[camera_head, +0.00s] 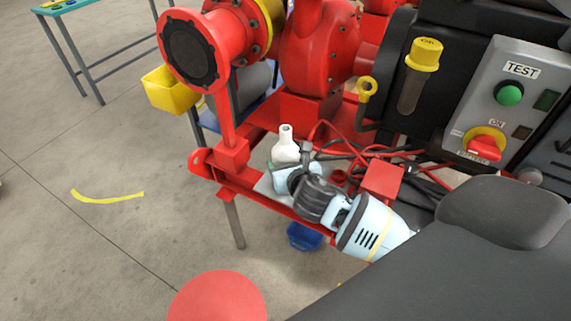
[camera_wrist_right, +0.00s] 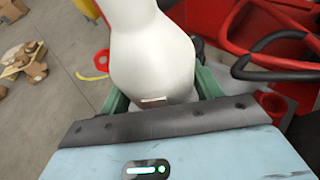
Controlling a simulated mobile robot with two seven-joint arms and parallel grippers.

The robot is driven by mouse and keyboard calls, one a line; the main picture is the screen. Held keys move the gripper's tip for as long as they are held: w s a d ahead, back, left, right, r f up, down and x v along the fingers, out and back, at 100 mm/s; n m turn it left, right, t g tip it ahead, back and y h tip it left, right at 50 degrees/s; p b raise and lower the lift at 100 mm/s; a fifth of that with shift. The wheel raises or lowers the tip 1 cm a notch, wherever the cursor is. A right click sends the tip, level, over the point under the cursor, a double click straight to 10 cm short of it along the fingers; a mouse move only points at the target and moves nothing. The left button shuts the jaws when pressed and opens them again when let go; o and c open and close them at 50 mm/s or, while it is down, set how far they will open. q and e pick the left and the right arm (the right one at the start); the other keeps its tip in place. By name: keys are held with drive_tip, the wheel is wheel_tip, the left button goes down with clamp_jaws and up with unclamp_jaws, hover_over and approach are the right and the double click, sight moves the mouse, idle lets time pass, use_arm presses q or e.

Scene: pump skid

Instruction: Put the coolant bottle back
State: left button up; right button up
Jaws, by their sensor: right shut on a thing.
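The white coolant bottle (camera_head: 285,149) stands roughly upright at the near edge of the red skid frame in the head view. It fills the upper middle of the right wrist view (camera_wrist_right: 150,55), with its neck cut off by the top edge. My right gripper (camera_head: 287,166) is shut on the bottle's lower part. In the right wrist view green fingers (camera_wrist_right: 160,97) show on both sides of it. The bottle's base is hidden, so I cannot tell whether it touches the surface beneath. My left gripper is not in view.
The red pump (camera_head: 318,50) and flanged pipe (camera_head: 190,48) rise behind the bottle. Cables (camera_head: 345,150) lie to its right. A grey control panel (camera_head: 515,95) stands at the right. A yellow bin (camera_head: 168,90) hangs at the left. The floor at left is largely clear.

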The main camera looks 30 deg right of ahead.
drive_tip(key=shift+f, duration=0.15)
drive_tip(key=o, duration=1.1)
drive_tip(key=shift+f, duration=0.1)
drive_tip(key=shift+o, duration=0.2)
drive_tip(key=shift+s+r, duration=0.15)
drive_tip(key=shift+r, duration=0.05)
drive_tip(key=p+v, duration=0.1)
drive_tip(key=v, duration=1)
drive_tip(key=shift+s+p, duration=0.35)
drive_tip(key=shift+a+r, duration=0.1)
